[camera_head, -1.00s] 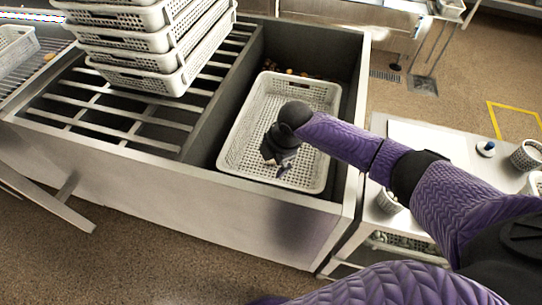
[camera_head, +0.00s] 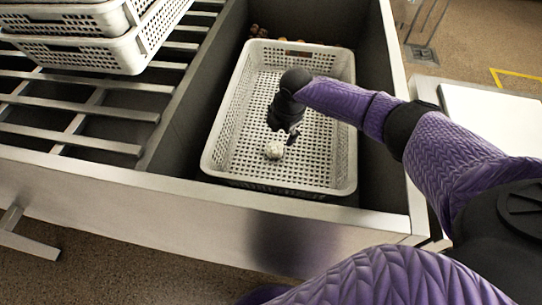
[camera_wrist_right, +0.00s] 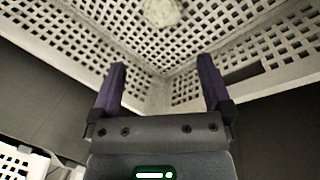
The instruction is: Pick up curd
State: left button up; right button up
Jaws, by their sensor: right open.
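The curd is a small off-white lump (camera_head: 274,150) on the floor of the white perforated basket (camera_head: 222,140). It also shows at the top of the right wrist view (camera_wrist_right: 162,12). My right gripper (camera_head: 288,136) is inside the basket's outline, just above and to the right of the curd in the head view. In the wrist view its two purple fingers (camera_wrist_right: 160,85) are spread apart with nothing between them, and the curd lies beyond their tips. My left gripper is not in view.
The basket sits in a deep grey metal bin; its front wall (camera_head: 290,208) is close. Stacked white baskets (camera_head: 100,50) stand on a slatted rack at left. Small brown pieces (camera_head: 262,32) lie behind the basket. A white-topped table (camera_head: 490,115) stands at right.

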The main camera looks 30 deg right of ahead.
aim_at(277, 147)
jog(key=b+x, duration=0.2)
jog(key=x, duration=0.2)
jog(key=b+x, duration=0.3)
jog(key=x, duration=0.1)
jog(key=b+x, duration=0.2)
jog(key=x, duration=0.2)
jog(key=shift+s+d+b, duration=0.25)
jog(key=shift+s+b, duration=0.05)
jog(key=shift+b, duration=0.05)
jog(key=shift+w+f, duration=0.1)
jog(key=shift+f, duration=0.15)
jog(key=shift+r, duration=0.2)
jog(key=shift+c, duration=0.4)
jog(key=c, duration=1)
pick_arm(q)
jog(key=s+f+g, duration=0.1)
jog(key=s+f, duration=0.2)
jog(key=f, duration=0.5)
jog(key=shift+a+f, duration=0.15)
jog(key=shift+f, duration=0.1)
